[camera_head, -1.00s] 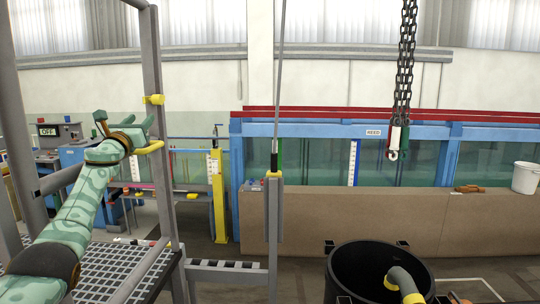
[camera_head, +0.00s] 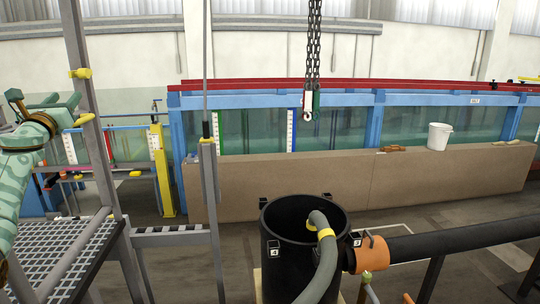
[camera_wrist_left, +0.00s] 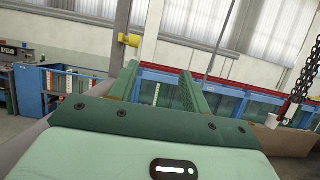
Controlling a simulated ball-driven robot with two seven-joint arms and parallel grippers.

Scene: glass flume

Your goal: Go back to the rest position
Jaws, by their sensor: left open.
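My left gripper (camera_head: 46,103) is at the left edge of the head view, in pale green with dark green fingers, beside a grey upright post. Its jaws are apart with nothing between them. In the left wrist view its two fingers (camera_wrist_left: 158,88) stand apart, with the blue flume frame behind them. My left arm runs down along the left edge of the head view. My right gripper is not in view.
The grey post (camera_head: 88,110) with a yellow clamp stands close to my left gripper. A grating platform (camera_head: 50,250) lies below. A black barrel (camera_head: 285,235) with a hose (camera_head: 325,255) stands in front.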

